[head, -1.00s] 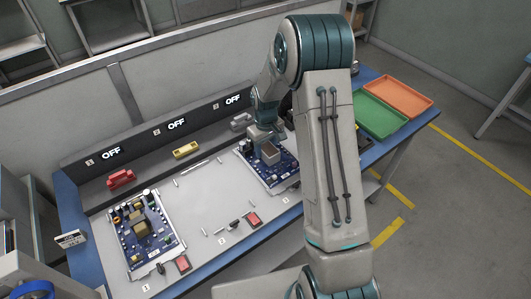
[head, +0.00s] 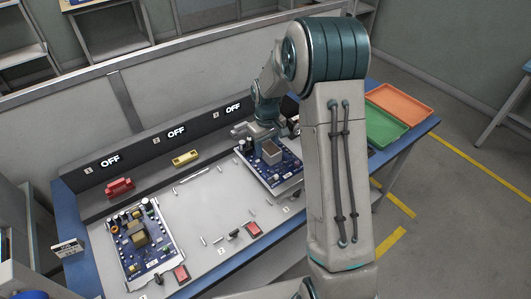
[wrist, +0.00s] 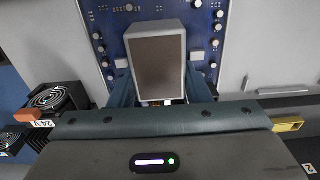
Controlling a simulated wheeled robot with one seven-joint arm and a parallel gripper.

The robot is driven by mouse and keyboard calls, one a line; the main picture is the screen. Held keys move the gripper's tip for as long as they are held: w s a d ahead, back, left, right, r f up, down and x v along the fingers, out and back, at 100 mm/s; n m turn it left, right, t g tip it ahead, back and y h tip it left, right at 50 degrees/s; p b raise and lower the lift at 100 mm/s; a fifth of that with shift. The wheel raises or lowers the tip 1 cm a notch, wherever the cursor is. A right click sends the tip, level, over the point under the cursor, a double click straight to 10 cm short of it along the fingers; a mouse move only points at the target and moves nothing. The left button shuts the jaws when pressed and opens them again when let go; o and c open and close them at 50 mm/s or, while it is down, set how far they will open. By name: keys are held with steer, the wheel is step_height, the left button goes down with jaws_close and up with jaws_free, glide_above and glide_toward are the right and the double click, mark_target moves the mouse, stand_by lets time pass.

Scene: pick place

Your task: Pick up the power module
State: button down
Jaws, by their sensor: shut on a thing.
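The power module appears to be the grey box with a brown top face (wrist: 158,66). It also shows in the head view (head: 271,152), over the right-hand blue circuit board (head: 285,176). My gripper (wrist: 160,88) points down at this board, its teal fingers on both sides of the box and shut on it. The box's lower part is hidden by the fingers and wrist. I cannot tell whether it touches the board or is slightly raised.
Another populated board (head: 140,238) lies at the left of the bench. Red switches (head: 253,229), a red part (head: 119,187) and a yellow part (head: 185,158) are around it. Green (head: 385,126) and orange (head: 400,101) trays stand at the right. Black fan units (wrist: 55,98) are near my wrist.

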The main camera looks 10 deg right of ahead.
steer(key=s+d+r+p, duration=0.1)
steer(key=d+r, duration=0.9)
steer(key=d, duration=0.1)
steer(key=shift+s+d+r+p, duration=0.15)
steer(key=shift+s+r+p, duration=0.2)
stand_by(0.6)
